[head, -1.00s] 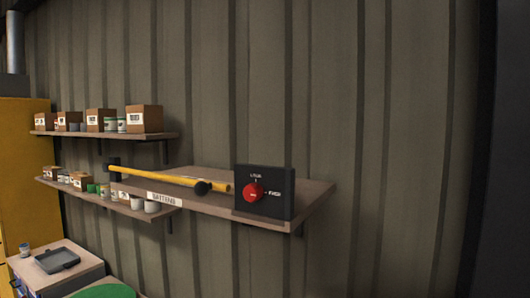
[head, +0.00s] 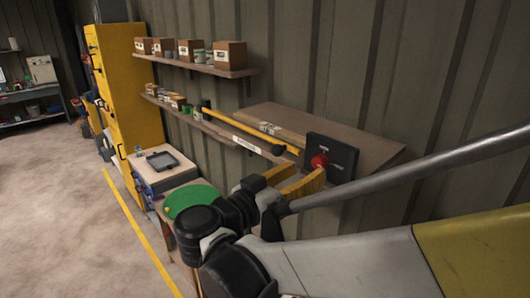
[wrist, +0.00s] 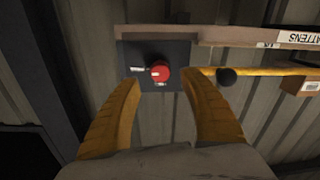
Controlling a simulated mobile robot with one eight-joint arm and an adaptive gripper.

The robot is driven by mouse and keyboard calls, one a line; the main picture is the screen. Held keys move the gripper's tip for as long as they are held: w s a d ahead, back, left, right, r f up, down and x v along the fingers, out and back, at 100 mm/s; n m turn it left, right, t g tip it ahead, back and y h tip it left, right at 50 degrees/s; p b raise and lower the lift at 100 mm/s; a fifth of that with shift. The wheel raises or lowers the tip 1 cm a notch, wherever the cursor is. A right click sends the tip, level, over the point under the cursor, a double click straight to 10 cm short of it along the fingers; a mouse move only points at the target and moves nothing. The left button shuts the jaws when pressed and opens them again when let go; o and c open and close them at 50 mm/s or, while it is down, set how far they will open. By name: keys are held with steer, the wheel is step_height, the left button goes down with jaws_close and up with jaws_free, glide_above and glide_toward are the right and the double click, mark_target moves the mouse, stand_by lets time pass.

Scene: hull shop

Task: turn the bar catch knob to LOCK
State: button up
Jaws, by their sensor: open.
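The red bar catch knob (head: 319,161) sits on the front of a dark square box (head: 342,158) at the right end of the lower shelf. The knob also shows in the wrist view (wrist: 160,72). The labels beside it are too small to read now. A yellow bar (head: 250,132) with a black ball (head: 278,150) runs along the shelf front to the left of the box. My gripper (head: 300,178) has yellow fingers and is open. In the wrist view its fingers (wrist: 165,95) stand apart on either side of the knob, below it in the picture, apparently without touching it.
Shelves with cartons (head: 190,50) and cans line the ribbed wall to the left. A signed shelf edge (wrist: 300,38) is close to the knob. A green round top (head: 190,198) and a grey tray (head: 162,160) stand below left. The floor (head: 60,210) at left is clear.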

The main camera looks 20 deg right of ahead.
mark_target(317, 165)
steer(key=x, duration=0.5)
steer(key=shift+d+p, duration=0.1)
steer(key=shift+p, duration=0.2)
jaws_close()
